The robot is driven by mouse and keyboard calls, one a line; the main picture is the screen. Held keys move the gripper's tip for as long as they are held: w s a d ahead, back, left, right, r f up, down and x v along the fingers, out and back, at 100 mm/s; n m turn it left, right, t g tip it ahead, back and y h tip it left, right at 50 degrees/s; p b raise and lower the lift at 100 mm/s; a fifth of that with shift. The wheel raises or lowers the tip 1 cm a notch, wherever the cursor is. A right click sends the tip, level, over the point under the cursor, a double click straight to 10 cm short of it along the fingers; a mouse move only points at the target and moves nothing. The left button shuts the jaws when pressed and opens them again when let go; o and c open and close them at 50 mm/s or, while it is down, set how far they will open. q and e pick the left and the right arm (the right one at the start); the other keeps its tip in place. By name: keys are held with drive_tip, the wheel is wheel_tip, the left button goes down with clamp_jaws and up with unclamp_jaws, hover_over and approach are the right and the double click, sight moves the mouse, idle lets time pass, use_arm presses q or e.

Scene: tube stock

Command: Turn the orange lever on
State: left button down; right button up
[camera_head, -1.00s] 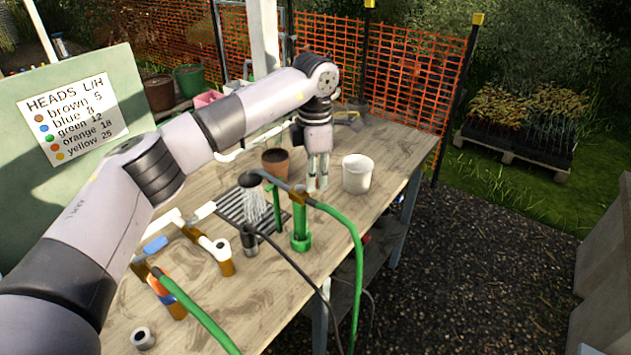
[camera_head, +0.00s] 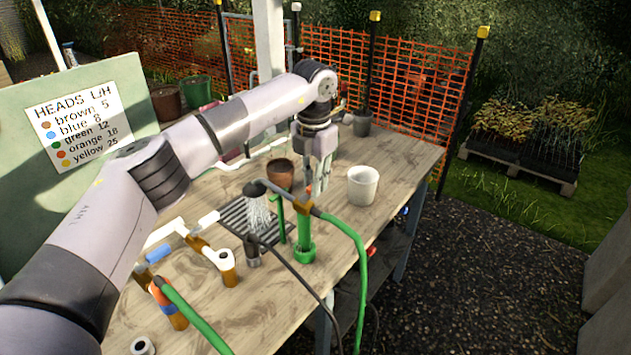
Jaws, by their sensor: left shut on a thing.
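My left gripper (camera_head: 318,188) points down over the table beside the brown tee fitting (camera_head: 299,201) where the green hose joins. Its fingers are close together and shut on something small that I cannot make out. I cannot clearly pick out an orange lever; the fingers and fitting may hide it. An orange-red band (camera_head: 160,297) sits on an upright fitting at the front left, and I cannot tell if it is a lever. A black shower head (camera_head: 254,188) sprays water down over the slatted drain. My right gripper is not in view.
A white cup (camera_head: 363,186) stands right of the gripper and a brown pot (camera_head: 280,175) left of it. A green upright pipe (camera_head: 304,240) and the green hose (camera_head: 358,260) stand in front. The table's right end (camera_head: 410,165) is clear.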

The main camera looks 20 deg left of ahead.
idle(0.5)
use_arm(q)
drive_tip(key=c, duration=1.6)
unclamp_jaws()
drive_tip(key=shift+o, duration=0.2)
wheel_tip(320, 180, up, 12)
drive_tip(key=shift+s, duration=0.1)
